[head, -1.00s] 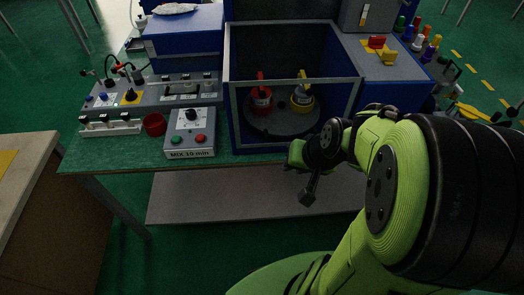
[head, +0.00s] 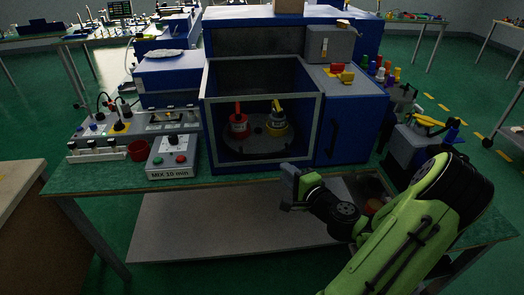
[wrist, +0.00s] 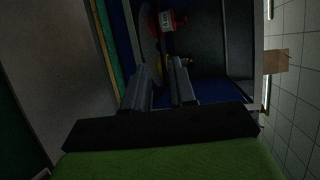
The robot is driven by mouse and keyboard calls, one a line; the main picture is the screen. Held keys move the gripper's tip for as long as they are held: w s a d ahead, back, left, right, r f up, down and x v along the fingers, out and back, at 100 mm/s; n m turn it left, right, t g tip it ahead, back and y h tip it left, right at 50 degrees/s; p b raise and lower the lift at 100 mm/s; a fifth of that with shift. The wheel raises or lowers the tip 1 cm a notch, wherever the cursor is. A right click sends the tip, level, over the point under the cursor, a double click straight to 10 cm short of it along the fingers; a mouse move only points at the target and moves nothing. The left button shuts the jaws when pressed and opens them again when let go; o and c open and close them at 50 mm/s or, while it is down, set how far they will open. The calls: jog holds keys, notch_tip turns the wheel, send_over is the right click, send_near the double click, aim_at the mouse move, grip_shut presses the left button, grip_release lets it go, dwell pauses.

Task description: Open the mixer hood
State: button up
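The mixer (head: 262,168) is a blue box in the middle of the bench. Its hood frame (head: 262,99) is grey and spans the front and top of the chamber; it looks down, with the inside visible through it. A red-topped pot (head: 238,125) and a yellow-topped pot (head: 277,126) stand on a round plate inside. My gripper (head: 288,188) is in front of the mixer's lower right, below the hood frame and apart from it. In the wrist view my gripper (wrist: 162,68) has its two fingers apart with nothing between them. The red pot (wrist: 168,21) shows beyond them.
Left of the mixer stand a grey control box (head: 172,157) marked MIX 10 min and a red cup (head: 138,150). A blue cabinet (head: 352,128) with a dark handle adjoins the mixer's right side.

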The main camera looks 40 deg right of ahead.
aim_at(264, 154)
jog(key=x, duration=1.3)
jog(key=shift+w+d+f+p, duration=0.15)
jog(key=shift+w+f+p, duration=0.05)
jog(key=shift+w+p, duration=0.15)
jog(key=shift+s, duration=0.1)
grip_shut()
